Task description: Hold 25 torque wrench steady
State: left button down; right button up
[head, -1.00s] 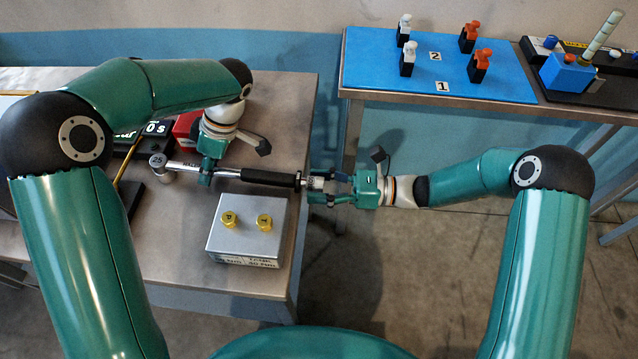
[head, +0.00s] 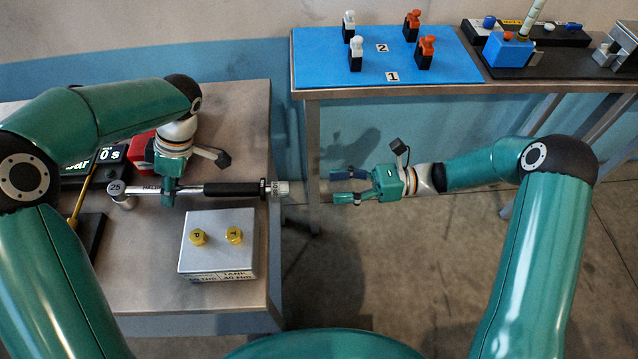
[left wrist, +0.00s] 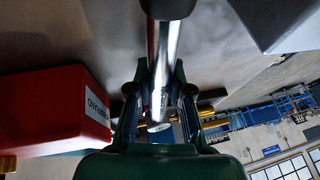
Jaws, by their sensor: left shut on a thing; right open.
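The torque wrench (head: 231,189) lies level across the left table, its round head marked 25 at the left and its black grip and silver end knob (head: 276,188) at the right. My left gripper (head: 169,194) is shut on the wrench's silver shaft, between the head and the grip. In the left wrist view the shaft (left wrist: 163,60) runs between the fingers (left wrist: 158,105). My right gripper (head: 340,188) is open and empty, to the right of the end knob and apart from it, beyond the table's edge.
A grey box (head: 218,262) with two yellow knobs stands in front of the wrench. A red box (head: 142,152) and a dark display (head: 82,165) are behind it. A blue board (head: 310,66) with white and orange clamps lies on the back table. Floor is open between the tables.

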pick_arm(q)
jog(key=c, duration=1)
grip_release()
